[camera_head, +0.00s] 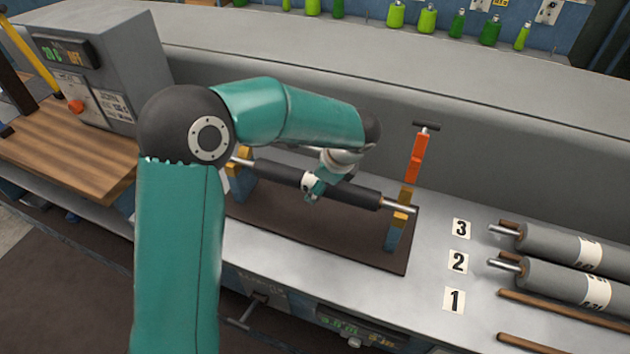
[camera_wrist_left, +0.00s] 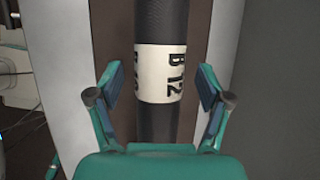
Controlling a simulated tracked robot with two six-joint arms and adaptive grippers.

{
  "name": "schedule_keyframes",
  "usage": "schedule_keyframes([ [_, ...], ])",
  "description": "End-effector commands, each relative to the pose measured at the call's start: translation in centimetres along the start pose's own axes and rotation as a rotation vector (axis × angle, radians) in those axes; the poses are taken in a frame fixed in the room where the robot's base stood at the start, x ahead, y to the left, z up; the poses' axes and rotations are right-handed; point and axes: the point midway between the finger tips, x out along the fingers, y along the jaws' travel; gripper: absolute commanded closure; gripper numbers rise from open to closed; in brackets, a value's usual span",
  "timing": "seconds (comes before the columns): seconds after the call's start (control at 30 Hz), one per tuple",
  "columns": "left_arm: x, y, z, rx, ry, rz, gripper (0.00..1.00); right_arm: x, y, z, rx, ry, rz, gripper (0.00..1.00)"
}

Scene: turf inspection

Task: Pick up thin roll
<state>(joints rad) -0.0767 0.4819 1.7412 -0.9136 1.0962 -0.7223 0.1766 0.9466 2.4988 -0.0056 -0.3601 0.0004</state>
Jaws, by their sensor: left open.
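A thin dark roll (camera_head: 356,194) with metal shaft ends lies across two blue and yellow supports, the left one (camera_head: 242,178) and the right one (camera_head: 394,232). It has a pale label band around its middle, which reads "B12" in the left wrist view (camera_wrist_left: 168,74). My left gripper (camera_head: 316,188) is at the roll's middle, by the label. In the left wrist view its open fingers (camera_wrist_left: 158,88) are on either side of the roll, with a gap on both sides. I cannot tell how far down the fingers reach. My right gripper is not in view.
A dark mat (camera_head: 330,238) lies under the supports. An orange upright part with a black handle (camera_head: 416,158) rises at the right support. Two thicker grey rolls (camera_head: 560,282) lie at the right, beside number cards (camera_head: 458,262). A grey control box (camera_head: 115,65) stands at the left.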

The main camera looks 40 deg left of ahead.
Motion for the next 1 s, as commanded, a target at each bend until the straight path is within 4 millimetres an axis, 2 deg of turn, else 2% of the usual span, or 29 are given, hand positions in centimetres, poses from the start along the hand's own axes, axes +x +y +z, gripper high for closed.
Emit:
schedule_keyframes([
  [0.03, -0.02, 0.0, 0.0, 0.0, 0.0, 0.0, 0.27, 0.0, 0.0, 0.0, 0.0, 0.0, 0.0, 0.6],
  [0.07, -0.02, 0.0, 0.0, 0.0, 0.0, 0.0, 0.32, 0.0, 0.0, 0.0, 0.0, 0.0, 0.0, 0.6],
  [0.47, -0.05, -0.01, 0.02, 0.0, 0.0, 0.0, 0.99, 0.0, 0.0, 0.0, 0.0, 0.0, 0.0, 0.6],
  [1.0, -0.82, -0.23, 0.42, -0.004, -0.002, -0.003, 1.0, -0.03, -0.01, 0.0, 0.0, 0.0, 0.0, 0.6],
])
